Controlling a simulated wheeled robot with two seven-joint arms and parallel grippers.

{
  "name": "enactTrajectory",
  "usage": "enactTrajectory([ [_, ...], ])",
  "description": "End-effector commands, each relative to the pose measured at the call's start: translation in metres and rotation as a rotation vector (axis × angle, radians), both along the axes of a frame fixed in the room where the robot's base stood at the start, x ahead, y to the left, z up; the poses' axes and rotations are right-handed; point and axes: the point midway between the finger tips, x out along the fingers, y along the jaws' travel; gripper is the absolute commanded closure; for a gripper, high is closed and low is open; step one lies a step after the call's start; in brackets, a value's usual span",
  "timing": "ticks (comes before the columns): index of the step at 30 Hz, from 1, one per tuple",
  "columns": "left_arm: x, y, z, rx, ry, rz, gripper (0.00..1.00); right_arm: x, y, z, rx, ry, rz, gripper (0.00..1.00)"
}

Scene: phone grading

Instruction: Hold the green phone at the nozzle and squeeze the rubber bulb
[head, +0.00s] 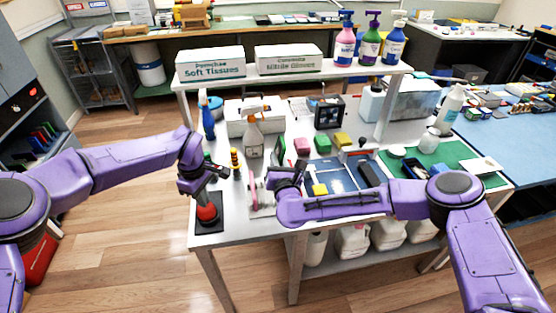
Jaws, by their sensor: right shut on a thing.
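The red rubber bulb (207,214) stands on a black mat at the left front corner of the white table. My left gripper (205,192) is right above the bulb and hides its top; I cannot tell whether its fingers touch the bulb or how far apart they are. My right gripper (280,178) is to the right, above the table's front part, shut on a thin upright green item, which looks like the green phone (279,151). The gripper hides its lower part. I cannot make out the nozzle clearly; my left gripper covers that area.
A pink and white reel-like item (258,197) stands between my grippers. Coloured blocks (322,144) and a blue tray (345,178) lie to the right.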

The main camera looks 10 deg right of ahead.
Motion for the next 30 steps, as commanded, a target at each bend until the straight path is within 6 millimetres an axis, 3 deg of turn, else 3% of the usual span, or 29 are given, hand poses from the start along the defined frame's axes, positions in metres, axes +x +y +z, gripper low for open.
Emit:
enactTrajectory([
  [17, 0.0, 0.0, 0.002, -0.001, -0.001, 0.0, 1.0, 0.0, 0.0, 0.001, 0.0, -0.001, 0.0, 1.0],
  [30, 0.0, 0.0, -0.012, 0.0, -0.001, 0.001, 1.0, 0.0, 0.0, 0.001, 0.0, -0.001, 0.0, 1.0],
])
